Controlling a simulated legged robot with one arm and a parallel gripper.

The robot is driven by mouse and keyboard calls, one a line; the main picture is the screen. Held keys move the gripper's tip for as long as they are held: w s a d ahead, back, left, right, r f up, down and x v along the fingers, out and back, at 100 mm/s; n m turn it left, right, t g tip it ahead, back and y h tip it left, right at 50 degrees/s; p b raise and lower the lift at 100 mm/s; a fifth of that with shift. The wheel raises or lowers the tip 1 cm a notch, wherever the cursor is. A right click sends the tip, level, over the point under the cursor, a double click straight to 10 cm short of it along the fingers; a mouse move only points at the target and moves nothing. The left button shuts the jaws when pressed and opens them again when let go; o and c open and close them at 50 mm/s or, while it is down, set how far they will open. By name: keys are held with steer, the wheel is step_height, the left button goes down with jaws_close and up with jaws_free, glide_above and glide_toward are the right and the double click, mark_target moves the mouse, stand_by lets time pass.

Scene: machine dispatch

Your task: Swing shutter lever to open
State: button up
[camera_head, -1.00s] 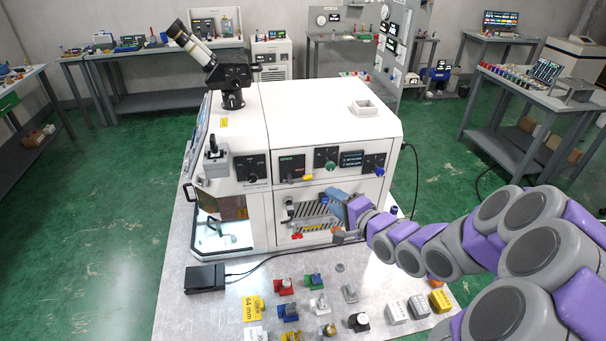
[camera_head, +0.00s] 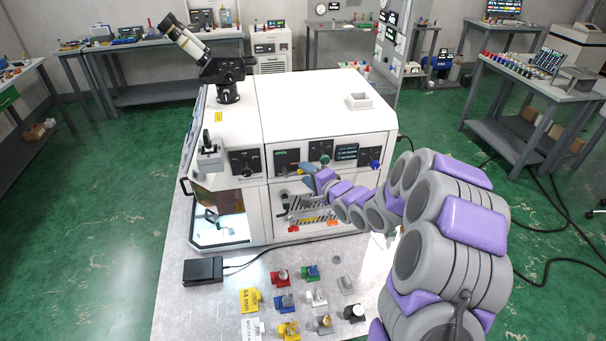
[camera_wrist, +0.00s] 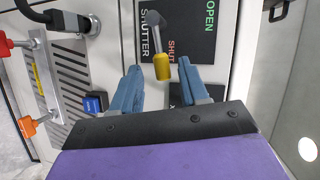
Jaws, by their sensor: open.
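The shutter lever (camera_wrist: 161,63) has a grey arm and a yellow grip. It sits on a black panel (camera_wrist: 208,40) marked SHUTTER, OPEN and SHUT, and its grip lies beside the SHUT label, away from OPEN. My gripper (camera_wrist: 159,68) is open, with one blue finger on each side of the yellow grip. The grip's end reaches between the fingertips; I see gaps on both sides and no clear contact. In the head view my gripper (camera_head: 305,172) is at the machine's front, below the black panel (camera_head: 286,158), and largely hides the lever.
The white machine (camera_head: 320,105) stands on a grey table (camera_head: 185,310). A vented panel with a metal bar and red and orange knobs (camera_wrist: 26,128) lies at the wrist view's left, near a blue button (camera_wrist: 95,103). Several small coloured parts sit on the table in front.

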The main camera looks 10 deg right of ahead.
steer(key=shift+w+a+f, duration=0.1)
steer(key=shift+w+a, duration=0.35)
steer(key=shift+a, duration=0.7)
steer(key=shift+c, duration=2)
steer(key=shift+d, duration=1.05)
jaws_close()
steer(key=shift+a, duration=0.1)
